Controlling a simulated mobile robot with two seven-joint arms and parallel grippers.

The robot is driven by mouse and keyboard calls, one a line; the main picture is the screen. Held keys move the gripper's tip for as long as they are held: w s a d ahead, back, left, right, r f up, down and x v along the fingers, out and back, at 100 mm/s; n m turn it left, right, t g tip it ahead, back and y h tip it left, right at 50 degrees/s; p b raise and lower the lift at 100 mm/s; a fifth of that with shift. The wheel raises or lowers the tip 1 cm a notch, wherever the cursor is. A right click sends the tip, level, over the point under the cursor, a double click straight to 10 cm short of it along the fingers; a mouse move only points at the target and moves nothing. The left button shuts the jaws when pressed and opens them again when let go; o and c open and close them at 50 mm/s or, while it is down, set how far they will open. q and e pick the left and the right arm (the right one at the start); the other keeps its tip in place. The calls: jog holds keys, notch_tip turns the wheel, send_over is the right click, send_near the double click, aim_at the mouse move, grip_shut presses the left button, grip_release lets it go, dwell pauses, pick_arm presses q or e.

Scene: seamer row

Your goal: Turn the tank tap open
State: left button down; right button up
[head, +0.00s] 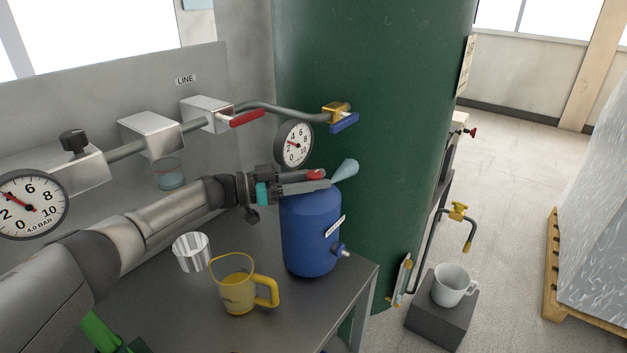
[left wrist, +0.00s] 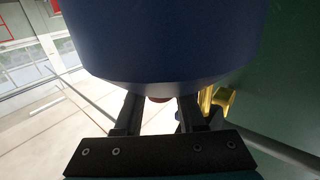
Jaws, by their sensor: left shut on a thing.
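The large green tank (head: 385,80) stands behind the bench. A brass valve (head: 338,108) with a blue lever (head: 345,123) joins the pipe to its side. A yellow-handled tap (head: 458,211) with a downturned spout is at the tank's right, above a mug. Which one is the tank tap I cannot tell. My left gripper (head: 318,181) is over the blue canister (head: 308,235), shut on a red cap (head: 314,174) at its top. In the left wrist view the red cap (left wrist: 159,100) shows between the fingers, beside the dark blue body (left wrist: 165,45). My right gripper is not in view.
A yellow jug (head: 237,290) and a striped cup (head: 191,252) stand on the bench (head: 180,310). A white mug (head: 452,286) sits on a dark block (head: 440,318). A red-levered valve (head: 247,119) is on the line.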

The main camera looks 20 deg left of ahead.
pick_arm(q)
jog(key=c, duration=0.5)
grip_release()
jog(key=shift+w+d, duration=0.1)
jog(key=v, duration=1.2)
